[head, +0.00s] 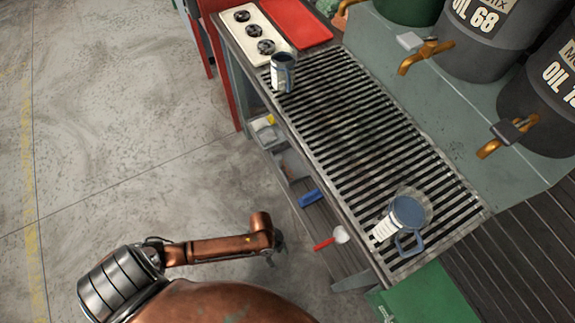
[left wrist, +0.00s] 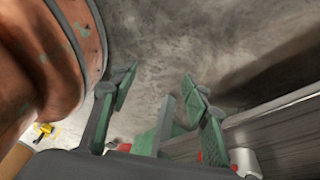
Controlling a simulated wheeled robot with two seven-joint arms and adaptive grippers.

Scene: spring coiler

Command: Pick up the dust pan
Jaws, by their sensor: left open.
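No thing in view can be named the dust pan with certainty. On the lower shelf of the rack, in the head view, lie a grey tray-like piece (head: 293,165), a blue piece (head: 310,198) and a red-handled tool with a pale head (head: 325,243). My left gripper (head: 275,251) is left of the red-handled tool, apart from it, over the floor beside the rack. In the left wrist view its green fingers (left wrist: 160,88) are spread with nothing between them. A white and red piece (left wrist: 245,160) shows low behind the right finger. My right gripper is not in view.
The slatted rack top (head: 350,120) carries a dark can (head: 283,72) and a clear jug with a blue handle (head: 408,212). Oil drums (head: 490,35) with taps stand behind. A green box (head: 430,297) stands at the near end. The left floor is clear.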

